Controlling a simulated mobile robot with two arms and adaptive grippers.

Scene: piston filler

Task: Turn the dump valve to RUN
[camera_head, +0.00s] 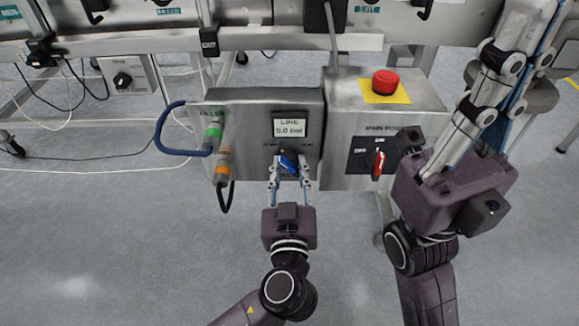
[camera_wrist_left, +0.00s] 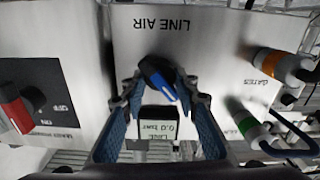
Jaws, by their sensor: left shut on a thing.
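The dump valve's blue knob (camera_head: 289,163) sits on the steel line-air box (camera_head: 240,110), below a small screen (camera_head: 290,128) reading 0.0 bar. My left gripper (camera_head: 289,172) reaches it from below and is shut on it, one finger on each side. In the left wrist view, which shows the panel upside down, the blue knob (camera_wrist_left: 156,74) lies slanted between my fingertips (camera_wrist_left: 157,85); its white-marked end points to the lower right. The lettering beside the knob is partly covered. My right gripper (camera_head: 500,80) is at the upper right, away from the valve, its fingertips unclear.
Right of the knob, a second box has a red emergency button (camera_head: 385,82) on top and a red main power switch (camera_head: 378,163). A blue hose (camera_head: 165,130) loops out on the left near green and orange fittings (camera_head: 217,150). Clear floor lies below.

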